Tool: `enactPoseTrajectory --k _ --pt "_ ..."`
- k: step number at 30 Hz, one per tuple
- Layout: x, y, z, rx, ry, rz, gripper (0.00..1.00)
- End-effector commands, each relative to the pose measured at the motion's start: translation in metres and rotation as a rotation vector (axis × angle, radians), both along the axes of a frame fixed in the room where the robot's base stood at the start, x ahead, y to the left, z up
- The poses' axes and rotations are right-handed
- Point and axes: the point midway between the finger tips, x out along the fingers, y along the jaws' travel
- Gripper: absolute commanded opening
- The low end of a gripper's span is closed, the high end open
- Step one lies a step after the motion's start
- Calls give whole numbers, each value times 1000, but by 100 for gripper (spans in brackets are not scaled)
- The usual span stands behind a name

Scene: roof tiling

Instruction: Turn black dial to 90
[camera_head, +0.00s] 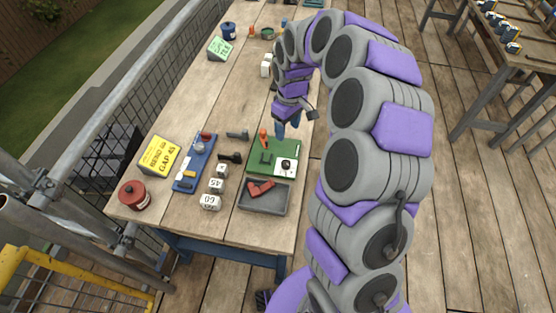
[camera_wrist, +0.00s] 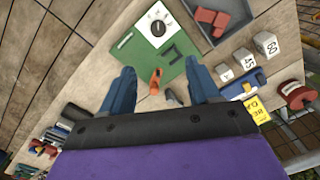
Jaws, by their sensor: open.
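The black dial (camera_head: 286,166) sits on a white plate on the green board (camera_head: 260,169) on the wooden table. In the wrist view the dial (camera_wrist: 157,29) is at the top centre, beyond my fingertips, with a light mark on it. I cannot read its setting. My gripper (camera_head: 281,130) is over the far end of the green board, apart from the dial. In the wrist view my gripper (camera_wrist: 160,67) has its two blue fingers spread wide, with nothing held. An orange-handled piece (camera_wrist: 155,82) shows between the fingers, below them on the board.
A grey tray (camera_head: 263,208) with a red piece lies in front of the board. White numbered blocks (camera_head: 210,202), a blue tray (camera_head: 185,180) with small tools, a yellow sign (camera_head: 159,156) and a red canister (camera_head: 133,196) stand left. Mesh railing runs along the table's left.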

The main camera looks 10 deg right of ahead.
Motion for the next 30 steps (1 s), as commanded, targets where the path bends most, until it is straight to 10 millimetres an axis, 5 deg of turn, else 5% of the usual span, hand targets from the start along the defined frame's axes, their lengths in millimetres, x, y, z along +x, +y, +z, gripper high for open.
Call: enactPoseTrajectory --k 24,30 --pt "-4 5 -143 -1 2 -1 61" --pt "-5 5 -166 0 4 -2 61"
